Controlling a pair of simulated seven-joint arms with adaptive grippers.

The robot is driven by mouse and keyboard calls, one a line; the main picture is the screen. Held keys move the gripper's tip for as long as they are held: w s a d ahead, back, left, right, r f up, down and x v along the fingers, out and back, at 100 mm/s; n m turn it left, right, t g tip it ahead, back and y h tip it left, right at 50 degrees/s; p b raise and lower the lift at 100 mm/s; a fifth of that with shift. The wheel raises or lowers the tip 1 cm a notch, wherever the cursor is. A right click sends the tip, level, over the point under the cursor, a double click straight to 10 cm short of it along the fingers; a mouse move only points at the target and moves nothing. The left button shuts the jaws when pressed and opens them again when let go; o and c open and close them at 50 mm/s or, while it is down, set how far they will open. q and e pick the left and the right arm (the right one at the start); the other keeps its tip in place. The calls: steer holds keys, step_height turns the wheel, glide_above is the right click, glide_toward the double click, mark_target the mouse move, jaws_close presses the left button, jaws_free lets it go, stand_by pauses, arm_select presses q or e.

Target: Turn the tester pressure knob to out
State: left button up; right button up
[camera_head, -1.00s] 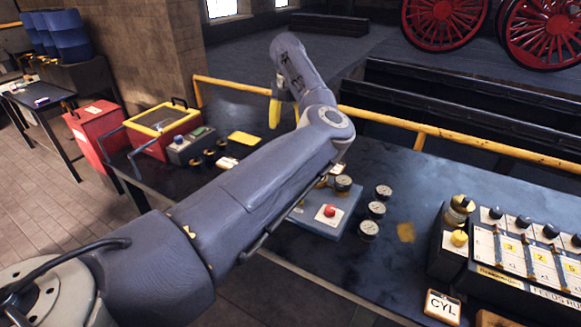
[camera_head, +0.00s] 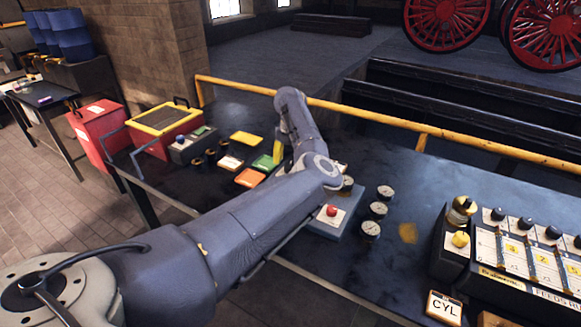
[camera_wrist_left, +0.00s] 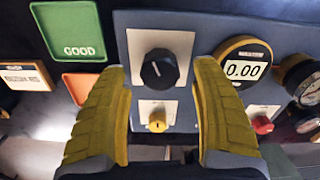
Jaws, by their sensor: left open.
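The tester is a blue-grey box with a red button (camera_head: 332,211), partly hidden behind my left arm in the head view. In the left wrist view its panel (camera_wrist_left: 204,22) carries a large black knob (camera_wrist_left: 159,69) on a white plate, with a smaller yellow knob (camera_wrist_left: 158,121) below it. A round display (camera_wrist_left: 243,70) on the right reads 0.00. The knob labels are too small to read. My left gripper (camera_wrist_left: 161,72) is open, its yellow fingers on either side of the black knob; I cannot tell whether they touch it. My right gripper is not in view.
A green tray marked GOOD (camera_wrist_left: 70,30) and an orange tray (camera_wrist_left: 79,87) lie left of the tester. Several loose gauges (camera_head: 378,209) stand to its right. A black panel with a row of knobs (camera_head: 525,250) is at the far right. A yellow rail (camera_head: 372,116) runs behind the bench.

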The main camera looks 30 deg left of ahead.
arm_select(q)
steer(key=shift+f, duration=1.1)
steer(key=c, duration=1.3)
steer(key=shift+n, duration=0.3)
